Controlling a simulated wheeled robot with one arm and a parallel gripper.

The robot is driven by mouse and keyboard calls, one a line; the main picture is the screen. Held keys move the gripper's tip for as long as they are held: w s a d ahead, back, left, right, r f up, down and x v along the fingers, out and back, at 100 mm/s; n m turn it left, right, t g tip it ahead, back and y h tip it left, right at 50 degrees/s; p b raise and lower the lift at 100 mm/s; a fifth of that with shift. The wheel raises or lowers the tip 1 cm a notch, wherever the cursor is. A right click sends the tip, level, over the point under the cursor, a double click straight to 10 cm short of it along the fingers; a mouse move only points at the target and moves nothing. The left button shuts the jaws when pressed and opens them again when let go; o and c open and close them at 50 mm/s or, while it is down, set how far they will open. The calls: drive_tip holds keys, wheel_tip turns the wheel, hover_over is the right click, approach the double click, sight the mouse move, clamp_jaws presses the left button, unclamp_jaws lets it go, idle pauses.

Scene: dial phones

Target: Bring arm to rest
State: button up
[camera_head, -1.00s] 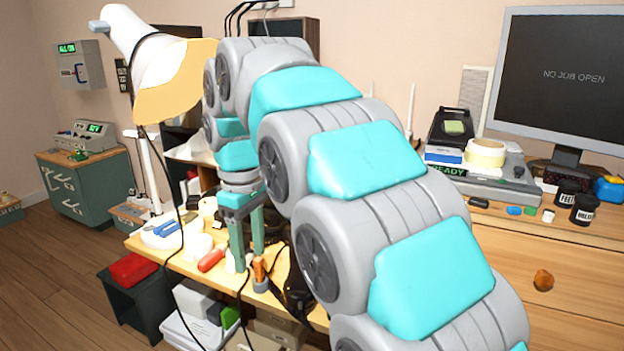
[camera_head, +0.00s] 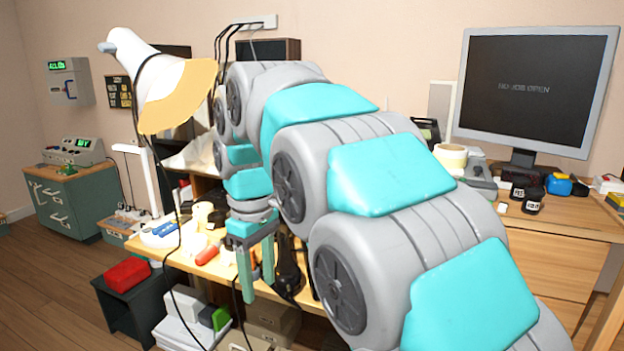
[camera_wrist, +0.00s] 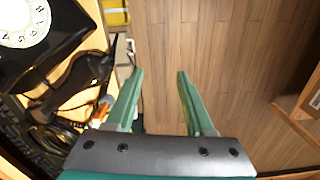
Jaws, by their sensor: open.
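My gripper (camera_head: 258,272) hangs pointing down at the front edge of the workbench in the head view, its two green fingers apart with nothing between them. In the wrist view my gripper (camera_wrist: 158,75) is open over bare wood floor. My grey and turquoise arm is raised and bent, and it hides the middle of the bench. A black dial phone (camera_wrist: 72,28) with a white dial lies to the left of the fingers in the wrist view, apart from them.
The workbench (camera_head: 218,268) holds a lamp (camera_head: 150,75), a red-handled tool (camera_head: 207,252) and a monitor (camera_head: 540,88). Under it are storage boxes (camera_head: 185,332), and a dark stand with a red box (camera_head: 127,272) is at the left. Open floor (camera_head: 50,290) lies at far left.

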drive_tip(key=s+d+f+m, duration=0.3)
drive_tip(key=s+d, duration=0.2)
drive_tip(key=d, duration=0.3)
drive_tip(key=s+d+f+m, duration=0.3)
drive_tip(key=s+d, duration=0.2)
drive_tip(key=d, duration=0.3)
drive_tip(key=s+d+f+m, duration=0.3)
drive_tip(key=s+d+f, duration=0.1)
drive_tip(key=s, duration=0.4)
drive_tip(key=s+d+f+m+g, duration=0.1)
drive_tip(key=s+d+f+m, duration=0.1)
drive_tip(key=s+d+f, duration=0.2)
drive_tip(key=s+f, duration=0.2)
drive_tip(key=s, duration=0.2)
drive_tip(key=shift+f+m+g, duration=0.3)
drive_tip(key=shift+m, duration=0.1)
drive_tip(key=shift+d, duration=0.1)
